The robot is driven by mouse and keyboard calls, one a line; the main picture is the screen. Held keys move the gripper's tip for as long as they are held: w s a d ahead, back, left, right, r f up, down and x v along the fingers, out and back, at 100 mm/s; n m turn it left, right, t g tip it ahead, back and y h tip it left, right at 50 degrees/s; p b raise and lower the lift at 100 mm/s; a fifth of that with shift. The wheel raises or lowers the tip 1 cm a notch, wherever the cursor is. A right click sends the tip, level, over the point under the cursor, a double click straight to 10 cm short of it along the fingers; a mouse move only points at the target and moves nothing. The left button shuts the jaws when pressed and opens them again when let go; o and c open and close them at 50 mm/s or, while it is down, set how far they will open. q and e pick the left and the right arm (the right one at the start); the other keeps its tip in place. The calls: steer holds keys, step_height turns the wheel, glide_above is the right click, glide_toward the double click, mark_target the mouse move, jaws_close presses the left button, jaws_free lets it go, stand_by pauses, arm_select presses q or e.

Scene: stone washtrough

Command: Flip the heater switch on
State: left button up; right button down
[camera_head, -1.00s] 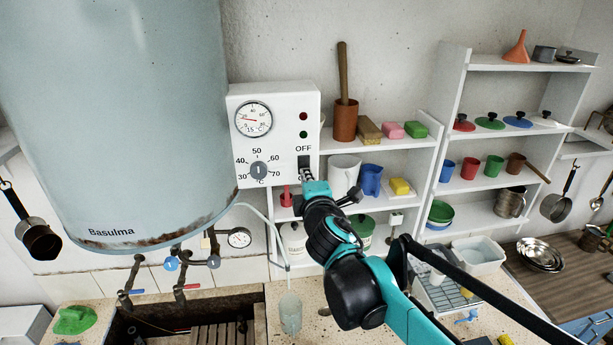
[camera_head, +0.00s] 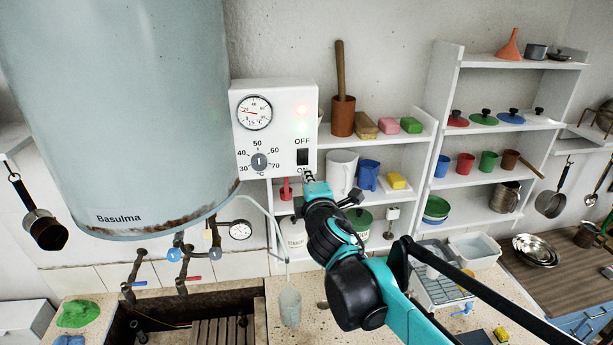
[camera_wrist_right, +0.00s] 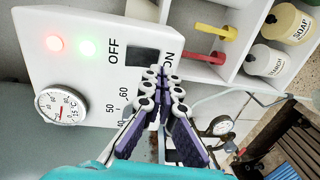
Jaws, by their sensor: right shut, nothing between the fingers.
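The heater's white control box (camera_head: 248,136) is fixed to the large grey-blue tank (camera_head: 120,110). Its black rocker switch (camera_head: 302,156) sits between the OFF and ON labels. In the right wrist view the switch (camera_wrist_right: 142,56) lies just beyond my fingertips. A red lamp (camera_wrist_right: 54,43) and a green lamp (camera_wrist_right: 88,48) both glow on the box. My right gripper (camera_head: 308,176) is shut and empty, its tips at the ON end just below the switch. Whether the tips touch the box is unclear. My left gripper is out of view.
A temperature dial knob (camera_head: 259,162) and a round gauge (camera_head: 255,113) are on the box. Shelves (camera_head: 400,141) with mugs and soaps stand close to the right.

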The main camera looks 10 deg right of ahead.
steer(key=s+f, duration=0.1)
steer(key=s, duration=0.9)
steer(key=s+d+f+m+g+h+b, duration=0.1)
steer(key=s+d+f+m+g+b, duration=0.2)
steer(key=f+b, duration=0.45)
steer(key=s+d+f+m+h+b, duration=0.1)
steer(key=s+d+f+m+b, duration=0.2)
steer(key=f, duration=0.8)
steer(key=s+d+f+m+g+h+b, duration=0.1)
steer(key=d+f+m+g+b, duration=0.15)
steer(key=f+m+b, duration=0.55)
arm_select(q)
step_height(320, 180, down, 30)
steer(key=b, duration=1.1)
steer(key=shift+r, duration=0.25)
arm_select(e)
steer(key=s+f+m+g+y, duration=0.1)
steer(key=s+f, duration=0.2)
steer(key=f, duration=0.5)
steer(key=s+a+f+m+g+y, duration=0.1)
steer(key=s+f, duration=0.3)
steer(key=f, duration=0.5)
steer(key=s+f+m+g+y, duration=0.1)
steer(key=s+f+m+g, duration=0.1)
steer(key=f, duration=0.6)
steer(key=shift+s+a+f, duration=0.25)
steer(key=shift+s+a, duration=0.1)
steer(key=shift+s, duration=0.45)
